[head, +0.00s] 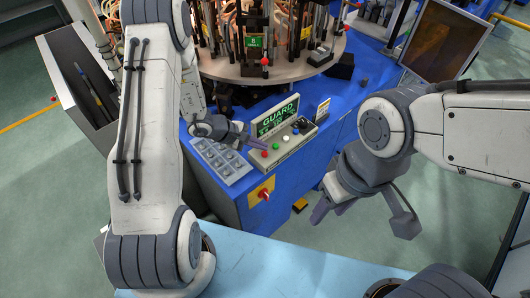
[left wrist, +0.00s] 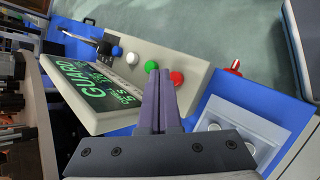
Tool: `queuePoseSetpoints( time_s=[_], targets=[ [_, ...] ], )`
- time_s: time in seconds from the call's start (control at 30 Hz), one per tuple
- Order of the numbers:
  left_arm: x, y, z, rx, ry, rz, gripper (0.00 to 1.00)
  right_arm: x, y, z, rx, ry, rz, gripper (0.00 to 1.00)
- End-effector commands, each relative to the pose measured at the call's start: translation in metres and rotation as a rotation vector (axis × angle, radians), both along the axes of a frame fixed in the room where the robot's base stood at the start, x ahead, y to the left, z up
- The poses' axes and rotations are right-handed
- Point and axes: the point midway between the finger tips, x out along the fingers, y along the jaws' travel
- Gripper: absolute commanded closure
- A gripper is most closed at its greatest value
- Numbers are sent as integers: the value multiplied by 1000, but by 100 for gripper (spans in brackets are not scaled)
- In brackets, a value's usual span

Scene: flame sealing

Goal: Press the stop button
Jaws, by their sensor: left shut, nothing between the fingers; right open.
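The control panel (head: 284,141) is a pale box with a green-lit GUARD display (head: 277,116) and a row of coloured buttons. Its red button (head: 264,153) is at the near left end, beside a green button (head: 276,146). In the left wrist view the red button (left wrist: 177,78) and green button (left wrist: 151,66) lie right by the fingertips. My left gripper (head: 250,143) is shut and empty, its tips close to the red button; contact cannot be told. My right gripper (head: 331,210) is open and empty, right of the blue machine base. No button is labelled stop legibly.
A tray with several round cups (head: 222,160) sits left of the panel. A red switch on a yellow plate (head: 262,191) is on the blue front face. The round machine table (head: 275,68) stands behind, a monitor (head: 446,40) at right.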

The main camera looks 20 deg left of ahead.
Motion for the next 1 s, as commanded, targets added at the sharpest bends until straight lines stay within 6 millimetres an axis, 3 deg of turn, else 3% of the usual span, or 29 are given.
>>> queuePoseSetpoints(
  time_s=[0.5, 1.0],
  targets=[
    [0, 0, 48, 0, -1, -1, 100, 0, 0, 27, 0, 0, 0, 50],
    [0, 0, 49, 0, 0, 0, 100, 0, 0, 26, 0, 0, 0, 50]
  ],
)
